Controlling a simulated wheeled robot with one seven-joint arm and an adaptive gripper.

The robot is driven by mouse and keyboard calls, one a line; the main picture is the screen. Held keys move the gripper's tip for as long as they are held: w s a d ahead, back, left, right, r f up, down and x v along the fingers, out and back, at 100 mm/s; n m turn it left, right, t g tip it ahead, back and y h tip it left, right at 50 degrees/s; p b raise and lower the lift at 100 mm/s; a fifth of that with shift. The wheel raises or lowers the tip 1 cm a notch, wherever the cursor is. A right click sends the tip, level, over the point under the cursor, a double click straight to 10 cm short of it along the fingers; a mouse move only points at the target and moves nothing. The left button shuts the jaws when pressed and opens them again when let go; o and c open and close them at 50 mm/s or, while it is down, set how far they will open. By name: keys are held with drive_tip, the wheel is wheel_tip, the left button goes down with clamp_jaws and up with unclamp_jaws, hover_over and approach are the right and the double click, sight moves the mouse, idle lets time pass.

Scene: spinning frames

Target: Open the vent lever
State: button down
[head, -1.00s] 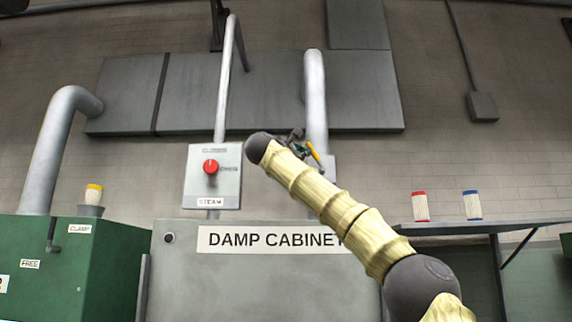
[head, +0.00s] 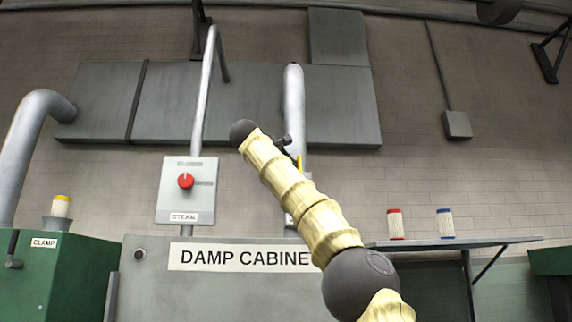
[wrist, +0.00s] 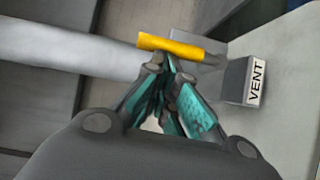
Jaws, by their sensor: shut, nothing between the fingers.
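The vent lever (wrist: 178,46) has a yellow handle on a grey stem. In the wrist view it lies just beyond my fingertips, nearly level across the picture. A small grey block with a VENT label (wrist: 257,80) is to its right. My gripper (wrist: 166,60) has teal fingers drawn together with nothing between them. The tips overlap the handle's lower edge in the picture; I cannot tell if they touch it. In the head view a thin piece of the yellow handle (head: 299,162) shows beside my arm, which hides most of my gripper (head: 287,142).
A pale pipe (head: 293,105) runs down close behind my gripper. A steam panel with a red knob (head: 185,181) is at left, above the damp cabinet (head: 150,295). A green clamp box (head: 80,275) stands at left.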

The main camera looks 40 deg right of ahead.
idle(0.4)
drive_tip(key=w+b+v, duration=0.2)
drive_tip(key=b+v, duration=0.1)
drive_tip(key=v, duration=0.9)
drive_tip(key=shift+w+a+f, duration=0.2)
drive_tip(key=shift+a, duration=0.5)
